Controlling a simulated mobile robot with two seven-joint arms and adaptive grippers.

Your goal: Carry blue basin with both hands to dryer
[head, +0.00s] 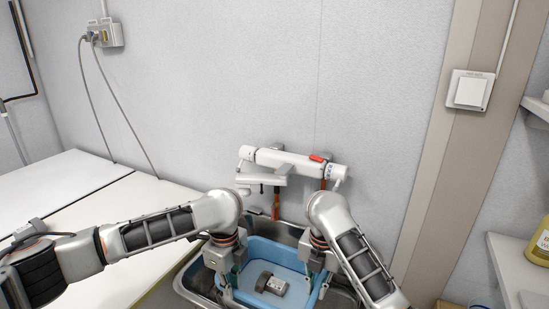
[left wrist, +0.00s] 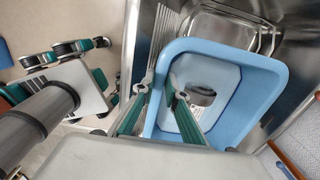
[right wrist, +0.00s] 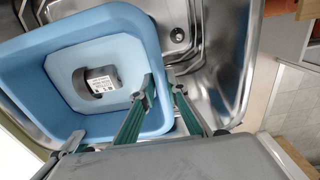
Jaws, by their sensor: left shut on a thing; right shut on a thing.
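The blue basin (head: 262,252) sits in or just above the metal sink, below the wall tap. A small grey cylindrical object with a white label (head: 271,284) lies inside it. My left gripper (head: 228,286) is shut on the basin's left wall, and my right gripper (head: 313,288) is shut on its right wall. In the left wrist view the basin (left wrist: 255,100) has one finger inside and one outside its rim. The right wrist view shows the basin (right wrist: 40,58) with its rim between the fingers. I cannot tell if the basin touches the sink floor. No dryer is recognisable.
The metal sink (head: 187,285) surrounds the basin closely. A white tap (head: 290,162) with a red mark is fixed on the wall behind. A white worktop (head: 90,200) lies left. Shelves with a yellow container (head: 539,243) stand at right.

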